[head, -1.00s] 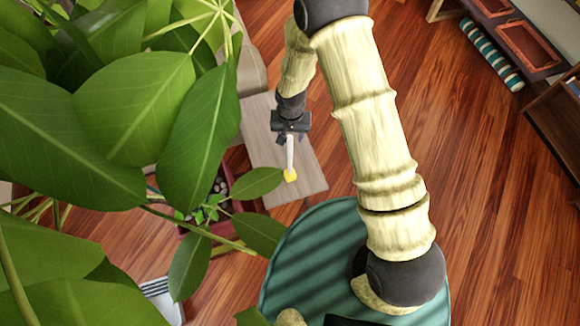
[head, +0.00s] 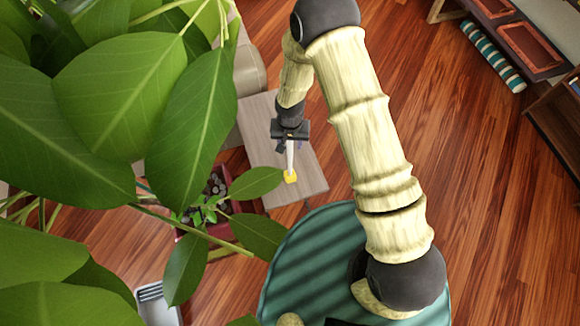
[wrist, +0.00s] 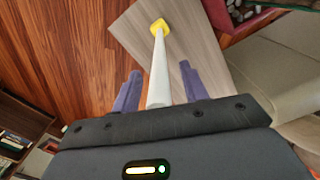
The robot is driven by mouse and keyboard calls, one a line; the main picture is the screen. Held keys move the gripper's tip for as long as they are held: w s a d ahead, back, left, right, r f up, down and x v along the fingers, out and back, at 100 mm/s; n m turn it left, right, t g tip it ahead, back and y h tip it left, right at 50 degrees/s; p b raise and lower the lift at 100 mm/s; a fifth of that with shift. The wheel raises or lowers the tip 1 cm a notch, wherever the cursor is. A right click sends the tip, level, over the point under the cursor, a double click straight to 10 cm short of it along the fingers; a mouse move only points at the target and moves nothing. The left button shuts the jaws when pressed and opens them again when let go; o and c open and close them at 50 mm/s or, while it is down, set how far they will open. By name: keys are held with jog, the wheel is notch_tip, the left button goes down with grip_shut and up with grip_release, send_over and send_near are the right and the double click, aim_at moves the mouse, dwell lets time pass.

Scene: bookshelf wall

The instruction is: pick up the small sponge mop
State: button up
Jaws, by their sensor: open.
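The small sponge mop (head: 290,163) has a white handle and a yellow sponge head. In the head view it shows at the small wooden table, with the yellow head toward the table's near end. My gripper (wrist: 157,90) is open, with one purple finger on each side of the handle and gaps between. In the head view my gripper (head: 290,146) is over the table. I cannot tell the height left between it and the handle.
The grey-brown wooden table (head: 259,128) stands beside a beige sofa (head: 249,75). A large leafy plant (head: 110,110) fills the left of the head view. A red planter (head: 221,178) is left of the table. Open wood floor (head: 470,190) lies to the right.

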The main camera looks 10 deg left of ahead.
jog(key=shift+c, duration=0.2)
grip_shut()
notch_tip(320, 180, up, 10)
jog(key=p, duration=0.6)
